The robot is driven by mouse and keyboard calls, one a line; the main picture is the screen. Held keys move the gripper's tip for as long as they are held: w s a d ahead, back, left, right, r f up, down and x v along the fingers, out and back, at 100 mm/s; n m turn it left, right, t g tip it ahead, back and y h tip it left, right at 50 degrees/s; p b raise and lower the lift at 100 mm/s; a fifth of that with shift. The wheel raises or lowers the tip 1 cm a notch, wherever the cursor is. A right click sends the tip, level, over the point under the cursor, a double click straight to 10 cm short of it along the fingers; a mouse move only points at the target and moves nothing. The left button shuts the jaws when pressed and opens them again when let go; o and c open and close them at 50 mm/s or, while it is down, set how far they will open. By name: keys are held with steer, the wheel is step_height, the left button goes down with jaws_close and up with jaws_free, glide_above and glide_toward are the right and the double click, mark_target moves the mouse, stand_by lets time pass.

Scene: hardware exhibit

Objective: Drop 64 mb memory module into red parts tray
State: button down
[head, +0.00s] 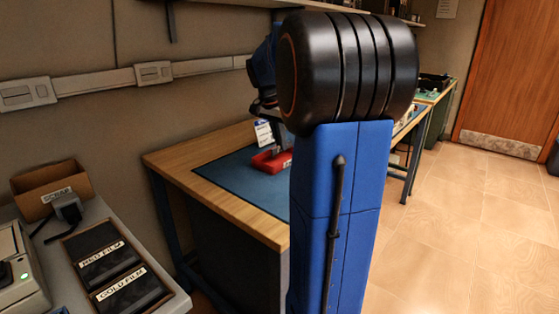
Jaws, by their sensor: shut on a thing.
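The red parts tray (264,163) sits on the blue mat of the wooden workbench, partly hidden behind my arm. My gripper (281,148) points down over the tray, and its lower part is partly covered by my own arm. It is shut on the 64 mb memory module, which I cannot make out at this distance. I cannot tell how high the fingertips are above the tray.
A white card (264,133) stands behind the tray. The blue mat (225,175) is clear at its left. A side counter at lower left holds film boxes (105,262) and a cardboard scrap box (52,188). Open floor (475,225) lies to the right.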

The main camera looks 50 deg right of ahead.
steer(key=shift+f, duration=0.2)
steer(key=c, duration=1.9)
jaws_free()
steer(key=shift+o, duration=0.2)
steer(key=shift+r, duration=0.1)
steer(key=v, duration=1.7)
steer(key=shift+s, duration=0.15)
